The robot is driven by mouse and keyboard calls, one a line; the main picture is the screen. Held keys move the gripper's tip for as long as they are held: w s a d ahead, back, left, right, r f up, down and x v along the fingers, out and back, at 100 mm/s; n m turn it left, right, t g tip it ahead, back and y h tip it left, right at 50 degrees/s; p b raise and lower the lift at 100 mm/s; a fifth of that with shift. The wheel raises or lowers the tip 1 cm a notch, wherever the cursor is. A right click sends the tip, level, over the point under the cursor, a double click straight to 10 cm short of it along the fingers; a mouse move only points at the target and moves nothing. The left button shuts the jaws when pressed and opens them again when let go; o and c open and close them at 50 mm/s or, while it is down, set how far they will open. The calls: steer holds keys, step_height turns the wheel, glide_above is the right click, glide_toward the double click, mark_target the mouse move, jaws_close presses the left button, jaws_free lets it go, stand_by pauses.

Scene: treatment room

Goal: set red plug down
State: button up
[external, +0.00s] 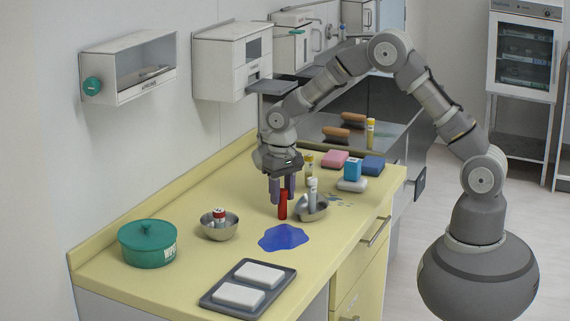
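The red plug (283,207) is a small upright red cylinder over the yellow counter, just behind the blue patch. My gripper (282,190) points straight down above it, with its two purple fingers on either side of the plug's upper part. The fingers look closed on it, with no clear gap. The lower part of the plug shows below the fingertips. I cannot tell whether its bottom touches the counter.
A metal bowl (314,213) with a white-capped vial stands close right of the plug. Another bowl (233,231) holds a red-and-white item at left. The flat blue patch (283,237) is bare. A green pot (147,249) and a grey tray (210,300) stand nearer.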

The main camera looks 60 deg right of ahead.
step_height(320, 180, up, 10)
steer(key=shift+f+p, duration=0.2)
steer(key=shift+p, duration=1.05)
step_height(320, 180, up, 24)
steer(key=w+r+n+t, duration=0.1)
steer(key=w+n+t, duration=0.1)
steer(key=t, duration=0.5)
steer(key=s+r+n+t, duration=0.1)
steer(key=s+r+t, duration=0.1)
steer(key=r, duration=0.6)
steer(key=s+d+r+n+t, duration=0.1)
steer(key=s+r+t, duration=0.1)
steer(key=r, duration=0.6)
steer(key=shift+s+d+r+t, duration=0.3)
steer(key=shift+s+r, duration=0.1)
steer(key=shift+s, duration=0.5)
steer(key=o, duration=0.4)
steer(key=s+r+t, duration=0.1)
steer(key=s+r, duration=0.1)
steer(key=r, duration=0.2)
steer(key=s+r+n+t, duration=0.1)
steer(key=s+r, duration=0.2)
steer(key=r, duration=0.1)
steer(key=s+r+t, duration=0.1)
steer(key=s+r, duration=0.2)
steer(key=r, duration=0.1)
steer(key=shift+d+r+t, duration=0.15)
steer(key=shift+r+t, duration=0.05)
steer(key=shift+t, duration=0.2)
steer(key=shift+c, duration=0.2)
